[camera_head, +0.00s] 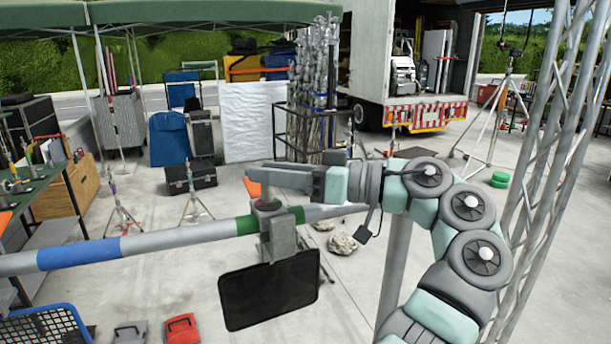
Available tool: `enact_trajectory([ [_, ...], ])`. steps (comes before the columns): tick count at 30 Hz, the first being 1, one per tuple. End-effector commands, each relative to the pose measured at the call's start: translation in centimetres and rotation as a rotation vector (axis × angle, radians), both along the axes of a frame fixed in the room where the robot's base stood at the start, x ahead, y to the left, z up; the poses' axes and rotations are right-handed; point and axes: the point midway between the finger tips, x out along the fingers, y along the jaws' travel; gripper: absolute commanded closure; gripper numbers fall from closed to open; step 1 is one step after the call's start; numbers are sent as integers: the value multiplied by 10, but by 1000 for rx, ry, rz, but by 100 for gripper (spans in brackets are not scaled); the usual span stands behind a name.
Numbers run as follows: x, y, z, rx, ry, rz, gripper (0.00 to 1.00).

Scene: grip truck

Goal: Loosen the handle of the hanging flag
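The hanging flag (268,290) is a black rectangular panel below a horizontal pipe (165,241) with blue and green bands. A grey clamp (279,238) on the pipe holds it, slightly tilted. My gripper (262,184) is just above the clamp, at the left end of my grey and mint arm coming from the lower right.
A lattice truss (560,130) stands at the right. A blue crate (45,328) and red case (181,329) are at lower left. Several light stands, a black case (190,175) and a truck (425,112) are behind. The concrete floor around the flag is mostly clear.

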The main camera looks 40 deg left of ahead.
Motion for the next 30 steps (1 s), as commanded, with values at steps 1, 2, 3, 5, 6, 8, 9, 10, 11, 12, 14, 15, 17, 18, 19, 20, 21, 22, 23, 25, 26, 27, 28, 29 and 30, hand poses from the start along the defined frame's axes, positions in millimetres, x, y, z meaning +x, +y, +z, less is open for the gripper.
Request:
enact_trajectory([
  [1, 4, -9, 0, 0, 0, -3, 63],
  [2, 6, -14, 0, 0, 0, -4, 63],
  [3, 8, -19, 0, 0, -1, -5, 63],
  [5, 11, -26, -1, -1, -2, -4, 63],
  [6, 13, -31, -1, -1, -1, -5, 63],
  [8, 15, -38, -1, 0, -1, -3, 63],
  [9, 17, -43, 0, 0, 0, -3, 63],
  [10, 19, -47, 0, 0, 0, -3, 63],
  [11, 20, -50, 0, -1, 0, -3, 63],
  [12, 22, -55, 0, -1, 0, -3, 63],
  [14, 24, -62, 0, -1, 0, -3, 63],
  [15, 25, -66, 0, 0, 0, -2, 63],
  [17, 28, -71, 1, 1, 0, -2, 63],
  [18, 28, -74, 1, 0, -1, -1, 63],
  [19, 29, -76, 1, 1, 0, -1, 63],
  [20, 30, -78, 1, 1, 0, -1, 63],
  [21, 31, -80, 1, 1, 0, -1, 63],
  [22, 31, -82, 1, 1, 0, -1, 63],
  [23, 31, -82, 1, 0, 0, 0, 63],
  [25, 32, -84, 1, 0, 0, 1, 63],
  [26, 32, -85, 1, 0, 0, 1, 63],
  [27, 32, -85, 1, 0, 0, 1, 63],
  [28, 32, -85, 1, 0, 0, 1, 63],
  [29, 32, -85, 1, 0, 0, 1, 63],
  [30, 32, -85, 1, 0, 0, 1, 63],
])
